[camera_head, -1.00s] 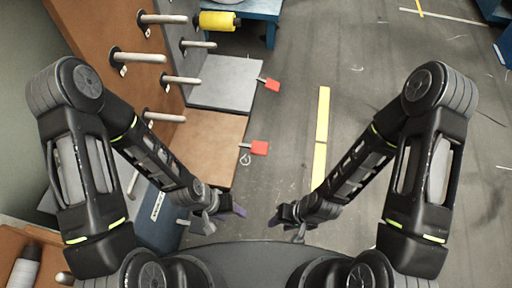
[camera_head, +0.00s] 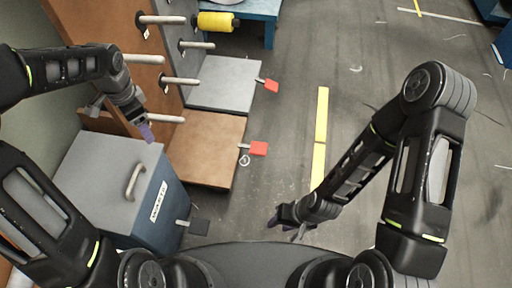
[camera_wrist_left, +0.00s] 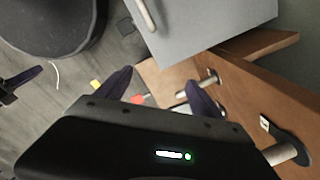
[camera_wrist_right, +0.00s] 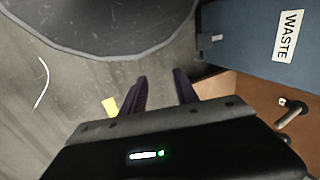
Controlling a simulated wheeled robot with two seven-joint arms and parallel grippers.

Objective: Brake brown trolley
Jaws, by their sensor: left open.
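The brown trolley has a flat brown base (camera_head: 212,155) and an upright brown panel (camera_head: 100,25) with pale pegs. A red pedal (camera_head: 258,149) sticks out from the base's right edge on a short rod. My left gripper (camera_head: 146,132) is open and empty, beside the lowest peg (camera_head: 168,118) and left of the base. In the left wrist view its fingers (camera_wrist_left: 160,90) are apart, with a red pedal (camera_wrist_left: 137,99) showing between them. My right gripper (camera_head: 285,222) is open and empty over the floor, below and right of the red pedal.
A grey trolley base (camera_head: 222,82) with its own red pedal (camera_head: 271,86) stands behind. A blue waste bin (camera_head: 160,215) with grey lid, handle and dark pedal (camera_head: 199,227) stands in front. A yellow spool (camera_head: 216,21) sits on a far peg. The floor to the right is clear.

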